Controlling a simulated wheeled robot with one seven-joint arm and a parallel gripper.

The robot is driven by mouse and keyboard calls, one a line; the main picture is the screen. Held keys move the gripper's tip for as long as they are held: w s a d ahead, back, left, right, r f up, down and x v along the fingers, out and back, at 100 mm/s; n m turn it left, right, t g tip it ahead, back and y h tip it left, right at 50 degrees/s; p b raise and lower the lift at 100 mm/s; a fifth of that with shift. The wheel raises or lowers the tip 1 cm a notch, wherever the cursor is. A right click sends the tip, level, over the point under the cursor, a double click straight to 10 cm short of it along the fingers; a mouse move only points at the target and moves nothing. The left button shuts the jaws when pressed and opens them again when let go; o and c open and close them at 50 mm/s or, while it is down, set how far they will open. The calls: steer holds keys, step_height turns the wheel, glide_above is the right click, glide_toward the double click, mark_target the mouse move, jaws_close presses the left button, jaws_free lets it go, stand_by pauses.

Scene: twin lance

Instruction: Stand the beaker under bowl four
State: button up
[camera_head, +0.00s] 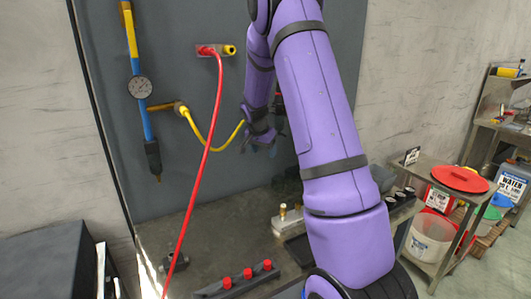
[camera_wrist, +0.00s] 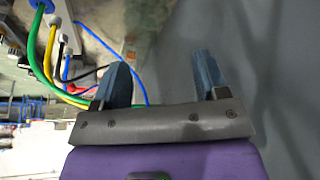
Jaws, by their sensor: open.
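I cannot make out a beaker in either view, and nothing is readable as bowl four. A few small dark round cups (camera_head: 400,194) with pale contents stand at the counter's right end, partly hidden by my arm; I cannot tell whether they are bowls. My gripper (camera_head: 258,143) is in front of the grey wall panel, left of my purple upper arm. In the wrist view its two blue fingers (camera_wrist: 160,68) stand well apart with nothing between them.
A red hose (camera_head: 205,150) hangs in front of the panel (camera_head: 185,60), and a yellow hose (camera_head: 205,138) ends near my gripper. The counter (camera_head: 222,235) carries a rail with red knobs (camera_head: 248,273). Coloured cables (camera_wrist: 48,45) run left of the fingers.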

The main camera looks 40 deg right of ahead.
steer(key=s+a+r+n+t+y, duration=0.1)
steer(key=s+a+r+n, duration=0.2)
steer(key=s+a+r, duration=0.45)
steer(key=s+a+r+n+t+y, duration=0.1)
steer(key=s+a+r+n, duration=0.3)
steer(key=a+r, duration=0.6)
steer(key=s+a+r+n, duration=0.1)
steer(key=s+a+n, duration=0.1)
steer(key=s+a, duration=0.2)
steer(key=s+a+r+n+t+y, duration=0.1)
steer(key=s+a+n, duration=0.2)
steer(key=s, duration=0.7)
steer(key=s+a+r+n+y, duration=0.1)
steer(key=s+a+n, duration=0.1)
steer(key=s+a, duration=0.3)
steer(key=s, duration=0.2)
steer(key=shift+s+a+t, duration=0.3)
steer(key=shift+s+a, duration=0.05)
steer(key=shift+s, duration=0.05)
